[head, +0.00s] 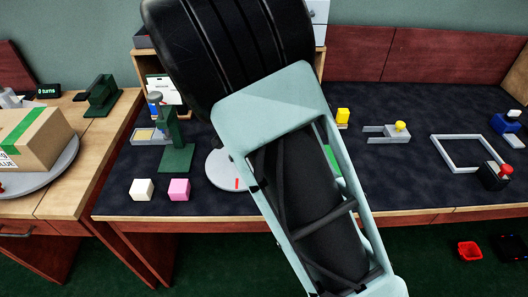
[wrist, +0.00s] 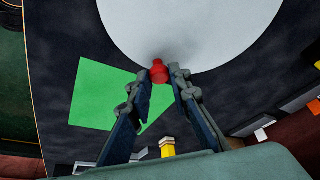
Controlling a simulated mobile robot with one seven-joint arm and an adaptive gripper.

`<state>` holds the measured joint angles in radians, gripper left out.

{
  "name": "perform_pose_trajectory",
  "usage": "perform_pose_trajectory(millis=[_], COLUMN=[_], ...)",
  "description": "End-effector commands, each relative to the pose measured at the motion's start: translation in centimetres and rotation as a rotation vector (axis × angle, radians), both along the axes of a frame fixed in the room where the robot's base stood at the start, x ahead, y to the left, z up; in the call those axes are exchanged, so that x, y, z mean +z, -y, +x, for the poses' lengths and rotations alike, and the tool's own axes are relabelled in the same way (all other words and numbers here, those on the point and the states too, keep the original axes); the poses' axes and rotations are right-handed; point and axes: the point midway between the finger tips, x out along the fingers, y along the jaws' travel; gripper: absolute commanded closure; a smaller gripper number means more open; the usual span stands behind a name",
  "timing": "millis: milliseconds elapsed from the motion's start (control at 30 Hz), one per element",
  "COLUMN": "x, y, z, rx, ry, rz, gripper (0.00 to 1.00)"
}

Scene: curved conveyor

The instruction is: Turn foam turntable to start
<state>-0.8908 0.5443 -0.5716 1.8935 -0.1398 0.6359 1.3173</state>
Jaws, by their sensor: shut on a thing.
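The turntable is a pale round disc (head: 218,172), partly hidden behind my arm in the head view. A small red mark (head: 237,183) shows near its front. In the wrist view the white disc (wrist: 190,25) fills the top, with a red knob (wrist: 159,71) at its rim. My gripper (wrist: 166,74) has its fingertips at either side of the red knob and is shut on it. A flat green square (wrist: 100,92) lies beside the disc on the dark mat.
A white cube (head: 142,189) and a pink cube (head: 179,189) sit left of the disc, near a green press-like stand (head: 175,150). A cardboard box (head: 32,140) rests on another turntable (head: 62,170) at far left.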

Motion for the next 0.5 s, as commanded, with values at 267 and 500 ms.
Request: perform_pose_trajectory(millis=[267,500], x=[-0.13,0.14], y=[-0.05,-0.12], z=[-0.2,-0.17], rx=[0.001,0.001], ry=[-0.005,-0.003], rz=[0.0,0.0], gripper=[0.65,0.65])
